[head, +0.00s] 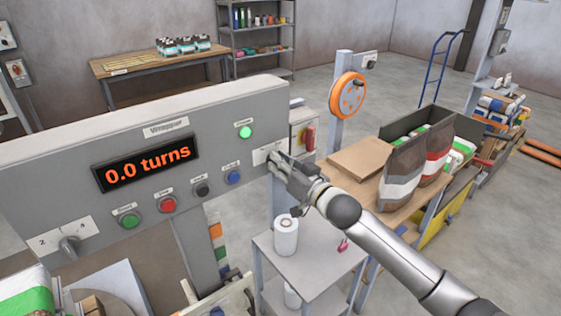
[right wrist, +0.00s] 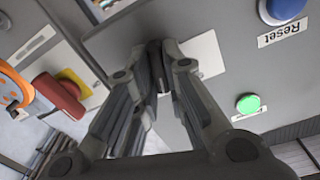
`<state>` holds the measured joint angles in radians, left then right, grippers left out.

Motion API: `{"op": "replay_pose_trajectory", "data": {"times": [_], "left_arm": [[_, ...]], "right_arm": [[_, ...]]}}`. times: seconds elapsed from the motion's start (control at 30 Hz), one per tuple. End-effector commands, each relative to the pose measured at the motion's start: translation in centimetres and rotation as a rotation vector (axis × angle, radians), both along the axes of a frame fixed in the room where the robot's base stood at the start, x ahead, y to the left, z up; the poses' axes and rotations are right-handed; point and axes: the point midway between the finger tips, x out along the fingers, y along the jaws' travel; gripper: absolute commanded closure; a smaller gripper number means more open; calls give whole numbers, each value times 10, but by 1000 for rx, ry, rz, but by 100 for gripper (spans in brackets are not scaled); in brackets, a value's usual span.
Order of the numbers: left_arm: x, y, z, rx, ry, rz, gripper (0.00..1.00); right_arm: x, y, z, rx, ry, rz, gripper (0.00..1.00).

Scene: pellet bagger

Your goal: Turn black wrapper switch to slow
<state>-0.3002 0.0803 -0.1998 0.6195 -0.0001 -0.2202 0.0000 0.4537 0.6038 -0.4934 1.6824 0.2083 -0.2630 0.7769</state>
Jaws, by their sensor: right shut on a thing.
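The grey wrapper panel (head: 60,140) carries a display reading "0.0 turns". My right gripper (head: 274,163) is at the panel's right end, in front of a white label plate (head: 262,152). In the right wrist view my right gripper (right wrist: 157,68) is shut on the black wrapper switch (right wrist: 154,50), a dark piece between the fingers in front of the white plate (right wrist: 207,55). The fingers hide most of the switch, and I cannot read its setting. My left gripper is not in view.
Several buttons line the panel, including a blue one (head: 233,177) and a lit green one (head: 245,132). A red rotary handle (head: 309,138) sits just right of the panel. A small table with a white roll (head: 286,236) stands below my right arm.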

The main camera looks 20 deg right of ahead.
Motion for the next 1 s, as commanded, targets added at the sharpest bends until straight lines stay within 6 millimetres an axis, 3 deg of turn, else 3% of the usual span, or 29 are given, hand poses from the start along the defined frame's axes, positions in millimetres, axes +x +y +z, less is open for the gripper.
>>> {"op": "replay_pose_trajectory", "data": {"times": [0.6, 1.0], "left_arm": [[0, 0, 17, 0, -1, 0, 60], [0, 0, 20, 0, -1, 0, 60]], "right_arm": [[0, 1, 2, -527, -192, -1, 100], [-1, 2, 1, -715, -262, 0, 100]]}}
